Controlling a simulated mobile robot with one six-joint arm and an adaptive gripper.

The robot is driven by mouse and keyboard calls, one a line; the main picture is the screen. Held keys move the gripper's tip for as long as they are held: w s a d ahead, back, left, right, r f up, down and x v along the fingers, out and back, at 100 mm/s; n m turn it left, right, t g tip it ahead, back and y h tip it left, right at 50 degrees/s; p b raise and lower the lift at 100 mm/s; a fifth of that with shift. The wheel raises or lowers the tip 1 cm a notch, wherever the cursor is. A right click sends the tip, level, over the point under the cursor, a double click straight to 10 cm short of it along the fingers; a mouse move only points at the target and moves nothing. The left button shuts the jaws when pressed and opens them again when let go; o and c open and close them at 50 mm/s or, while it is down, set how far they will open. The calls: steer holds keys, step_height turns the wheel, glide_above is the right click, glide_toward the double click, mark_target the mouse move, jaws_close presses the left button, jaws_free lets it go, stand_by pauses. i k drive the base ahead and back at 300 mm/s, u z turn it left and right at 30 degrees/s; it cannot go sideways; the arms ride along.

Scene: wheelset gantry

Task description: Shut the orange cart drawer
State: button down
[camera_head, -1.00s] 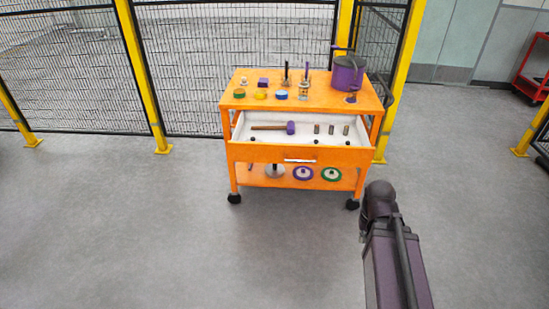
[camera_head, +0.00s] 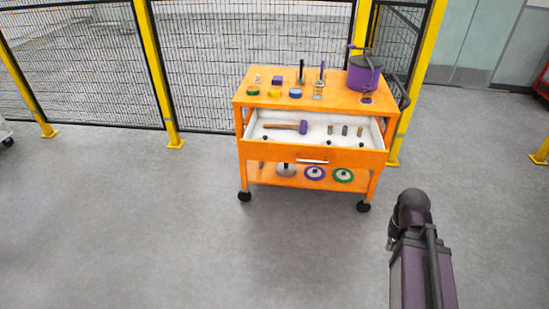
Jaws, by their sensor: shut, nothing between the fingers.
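The orange cart (camera_head: 240,105) stands ahead of me, a little right of centre in the head view. Its drawer (camera_head: 270,152) is pulled out towards me, and its white inside shows. A silver handle (camera_head: 312,161) sits on the drawer's orange front. In the drawer lie a mallet (camera_head: 303,127) with a purple head and three small metal cylinders (camera_head: 345,129), with small dark knobs nearer the front. Part of my arm shows at the lower right, well in front of the cart and apart from it. My gripper cannot be made out in this view.
A purple pot (camera_head: 363,74) and several small parts stand on the cart top. Discs (camera_head: 315,174) lie on the lower shelf. A mesh fence (camera_head: 250,45) with yellow posts (camera_head: 158,70) runs behind. The grey floor (camera_head: 150,230) before the cart is clear.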

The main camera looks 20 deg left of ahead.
mark_target(289, 146)
steer(key=u, duration=0.05)
steer(key=i, duration=1)
steer(key=z, duration=0.05)
